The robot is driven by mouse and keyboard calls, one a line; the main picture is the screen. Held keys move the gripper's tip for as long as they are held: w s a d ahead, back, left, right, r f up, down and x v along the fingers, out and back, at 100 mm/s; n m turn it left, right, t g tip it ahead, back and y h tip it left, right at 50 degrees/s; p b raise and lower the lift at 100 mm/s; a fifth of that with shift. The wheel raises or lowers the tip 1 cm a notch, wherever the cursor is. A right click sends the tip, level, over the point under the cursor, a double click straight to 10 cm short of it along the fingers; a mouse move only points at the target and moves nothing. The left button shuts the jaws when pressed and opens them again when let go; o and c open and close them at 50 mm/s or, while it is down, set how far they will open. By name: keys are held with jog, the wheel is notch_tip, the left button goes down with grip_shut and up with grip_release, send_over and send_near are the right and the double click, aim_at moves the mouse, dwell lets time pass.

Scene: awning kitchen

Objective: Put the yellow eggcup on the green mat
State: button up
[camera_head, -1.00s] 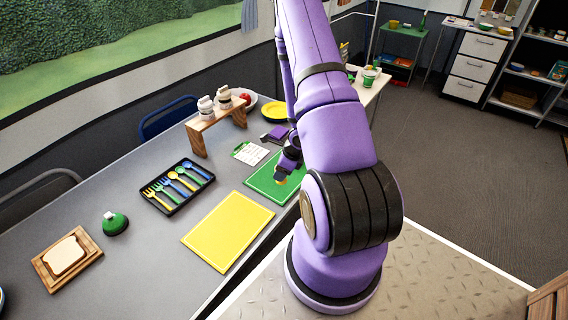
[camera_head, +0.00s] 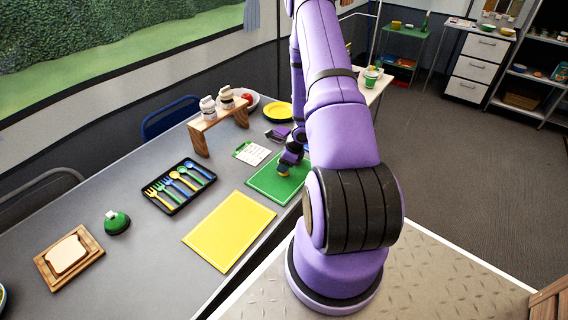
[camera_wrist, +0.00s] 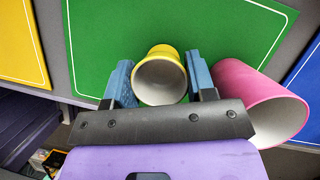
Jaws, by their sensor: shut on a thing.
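My gripper (camera_wrist: 160,82) is shut on the yellow eggcup (camera_wrist: 161,52), which sits between the two blue fingers in the wrist view with its open mouth facing the camera. The green mat (camera_wrist: 105,40) lies behind the eggcup there. In the head view my gripper (camera_head: 288,167) is over the green mat (camera_head: 268,187), toward its upper part.
A pink cup (camera_wrist: 258,98) is close to the right finger in the wrist view. A yellow mat (camera_head: 229,232), a cutlery tray (camera_head: 178,186) and a white card (camera_head: 252,153) are nearby. A blue mat (camera_wrist: 306,82) is at the right. My arm hides part of the table.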

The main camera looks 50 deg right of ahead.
jog(key=o, duration=0.7)
jog(key=shift+f, duration=0.1)
jog(key=shift+c, duration=0.2)
jog(key=v, duration=1.2)
jog(key=w+a+r+n+y, duration=0.1)
jog(key=w+a+r+n, duration=0.2)
jog(key=a+r+n, duration=0.65)
jog(key=w+a+r+n, duration=0.2)
jog(key=a+r+n, duration=0.3)
jog(key=a+r, duration=0.9)
jog(key=s+a+r+n, duration=0.3)
jog(key=s+r+n, duration=0.1)
jog(key=r, duration=0.3)
jog(key=s+a+r+n, duration=0.3)
jog(key=r+n, duration=0.1)
jog(key=r, duration=0.2)
jog(key=s+a+r+n+h, duration=0.1)
jog(key=s+r+n, duration=0.2)
jog(key=s, duration=0.3)
jog(key=s+a+r+n+t+h, duration=0.1)
jog(key=s+a+r+n+h, duration=0.1)
jog(key=s+n, duration=0.3)
jog(key=shift+s+a+r, duration=0.15)
jog(key=shift+s+r, duration=0.35)
jog(key=shift+s, duration=0.35)
